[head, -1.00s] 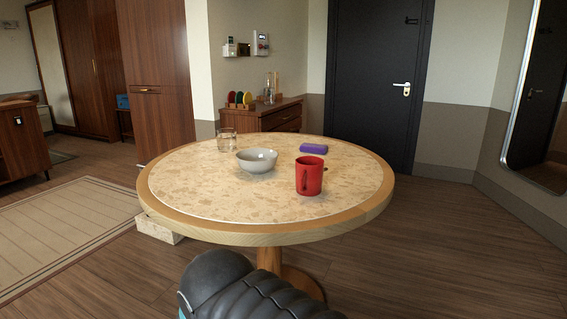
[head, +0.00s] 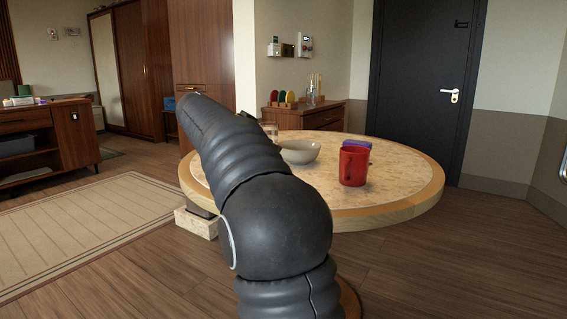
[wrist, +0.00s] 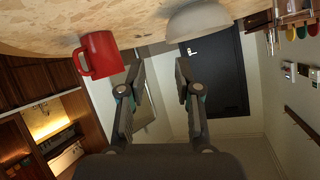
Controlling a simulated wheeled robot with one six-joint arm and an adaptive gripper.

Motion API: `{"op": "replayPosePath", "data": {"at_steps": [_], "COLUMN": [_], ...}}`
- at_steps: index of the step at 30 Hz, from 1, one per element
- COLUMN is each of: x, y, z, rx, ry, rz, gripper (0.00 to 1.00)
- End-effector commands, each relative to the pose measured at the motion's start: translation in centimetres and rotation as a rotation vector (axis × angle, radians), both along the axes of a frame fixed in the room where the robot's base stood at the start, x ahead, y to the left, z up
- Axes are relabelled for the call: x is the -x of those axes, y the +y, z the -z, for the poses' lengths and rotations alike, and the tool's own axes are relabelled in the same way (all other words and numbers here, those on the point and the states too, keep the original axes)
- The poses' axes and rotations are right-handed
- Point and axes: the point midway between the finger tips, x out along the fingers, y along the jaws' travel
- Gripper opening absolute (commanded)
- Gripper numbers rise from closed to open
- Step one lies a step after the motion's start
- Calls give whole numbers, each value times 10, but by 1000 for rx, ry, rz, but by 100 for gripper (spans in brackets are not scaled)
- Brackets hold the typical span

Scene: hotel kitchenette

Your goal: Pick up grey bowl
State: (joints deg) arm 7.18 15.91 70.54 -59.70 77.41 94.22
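The grey bowl (head: 300,151) stands upright on the round table (head: 400,208), partly hidden at its left by my arm in the head view. It also shows in the wrist view (wrist: 197,22) at the top, just beyond the right finger. My gripper (wrist: 160,68) is open and empty in the wrist view, with its two fingers well apart. It is apart from the bowl.
A red mug (head: 353,166) stands right of the bowl, near the table's front; it also shows in the wrist view (wrist: 100,55). A purple object (head: 358,145) lies behind the mug. A glass (head: 270,130) stands behind the bowl, mostly hidden. A dark door (head: 420,90) stands behind.

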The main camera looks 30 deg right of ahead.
Motion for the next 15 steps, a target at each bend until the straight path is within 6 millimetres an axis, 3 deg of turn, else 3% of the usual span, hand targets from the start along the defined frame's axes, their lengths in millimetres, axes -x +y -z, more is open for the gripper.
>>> {"op": "replayPosePath", "data": {"at_steps": [3, 6, 11, 15], "x": [-21, -29, -34, -34], "y": [-19, -27, -38, -58], "z": [1, -3, -3, 4], "rx": [63, 101, 126, 127], "ry": [-105, -171, -215, -217], "rz": [104, 159, 195, 199], "gripper": [33, 33, 33, 33]}}
